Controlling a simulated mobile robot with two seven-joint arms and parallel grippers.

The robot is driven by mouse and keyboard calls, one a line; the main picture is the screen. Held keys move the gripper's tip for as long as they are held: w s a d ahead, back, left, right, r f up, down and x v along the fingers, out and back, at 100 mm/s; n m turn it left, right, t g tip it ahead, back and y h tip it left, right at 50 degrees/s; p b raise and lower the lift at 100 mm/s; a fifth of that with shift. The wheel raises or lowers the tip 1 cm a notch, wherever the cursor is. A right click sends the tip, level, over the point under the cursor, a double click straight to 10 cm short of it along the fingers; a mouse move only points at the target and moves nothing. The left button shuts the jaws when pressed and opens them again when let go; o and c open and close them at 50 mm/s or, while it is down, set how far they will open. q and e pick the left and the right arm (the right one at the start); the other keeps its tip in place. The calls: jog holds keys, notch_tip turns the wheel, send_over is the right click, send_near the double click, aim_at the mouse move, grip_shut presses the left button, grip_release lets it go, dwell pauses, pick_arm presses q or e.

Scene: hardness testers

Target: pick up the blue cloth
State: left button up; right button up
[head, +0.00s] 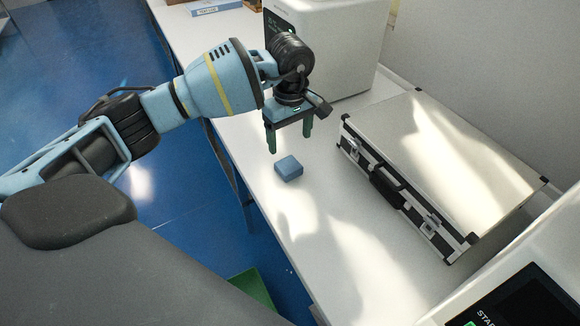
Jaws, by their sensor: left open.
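The blue cloth (288,168) is a small folded block on the white table, near the table's left edge. My left gripper (290,143) comes in from the left and points down, just above and behind the cloth in the head view. Its two dark green fingers are apart, with nothing between them. It does not appear to touch the cloth. My right gripper is not in view.
A silver case (450,150) with black corners lies to the right of the cloth on the white table (300,235). A white machine (340,40) stands behind my gripper. Another machine with a dark screen (530,300) is at the lower right. The table between is clear.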

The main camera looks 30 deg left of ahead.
aim_at(289, 165)
pick_arm(q)
jog(key=shift+f, duration=1.35)
jog(key=shift+s+d+f+p, duration=0.1)
jog(key=shift+s+f+p, duration=0.15)
jog(key=shift+f, duration=1.05)
jog(key=shift+s+f+p, duration=0.1)
jog(key=shift+s+f, duration=0.15)
jog(key=shift+f, duration=1.05)
jog(key=c, duration=1.1)
jog(key=shift+o, duration=0.2)
jog(key=shift+r, duration=0.15)
